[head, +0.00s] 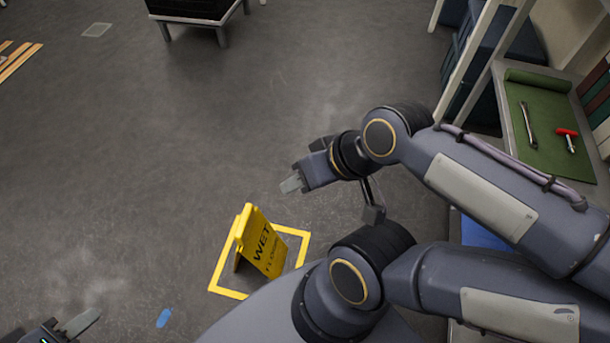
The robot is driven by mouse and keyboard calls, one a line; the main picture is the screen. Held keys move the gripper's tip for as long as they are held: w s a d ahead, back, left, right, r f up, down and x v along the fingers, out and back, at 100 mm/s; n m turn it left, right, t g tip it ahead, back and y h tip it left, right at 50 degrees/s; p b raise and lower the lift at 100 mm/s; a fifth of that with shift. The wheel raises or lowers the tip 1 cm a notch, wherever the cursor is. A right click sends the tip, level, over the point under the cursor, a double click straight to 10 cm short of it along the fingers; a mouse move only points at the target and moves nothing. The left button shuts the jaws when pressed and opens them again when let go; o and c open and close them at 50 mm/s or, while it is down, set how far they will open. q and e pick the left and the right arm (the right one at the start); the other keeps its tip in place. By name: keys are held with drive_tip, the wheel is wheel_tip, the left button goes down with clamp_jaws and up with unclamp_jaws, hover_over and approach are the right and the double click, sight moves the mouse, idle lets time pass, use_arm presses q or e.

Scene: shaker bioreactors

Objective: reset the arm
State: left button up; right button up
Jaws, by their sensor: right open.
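My right arm (480,195) comes in from the right and is folded back over my body, its bent joints in the middle of the head view. Its gripper (305,166) is open, with nothing seen between its fingers, and hangs above bare floor behind the yellow wet-floor sign (260,243). My left gripper (66,327) shows only in part at the bottom left corner. One pale finger shows clearly; the rest is cut off by the frame, so its opening cannot be judged.
Yellow tape (226,291) frames the sign on the floor. A bench with a green mat (544,105), a wrench (528,125) and a red-handled tool (567,138) stands at the right, close to my right arm. A low dark stand (195,12) is at the top. The left floor is mostly clear.

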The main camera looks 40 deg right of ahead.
wheel_tip(320, 180, up, 26)
drive_tip(key=p, duration=2.5)
drive_tip(key=shift+p, duration=0.4)
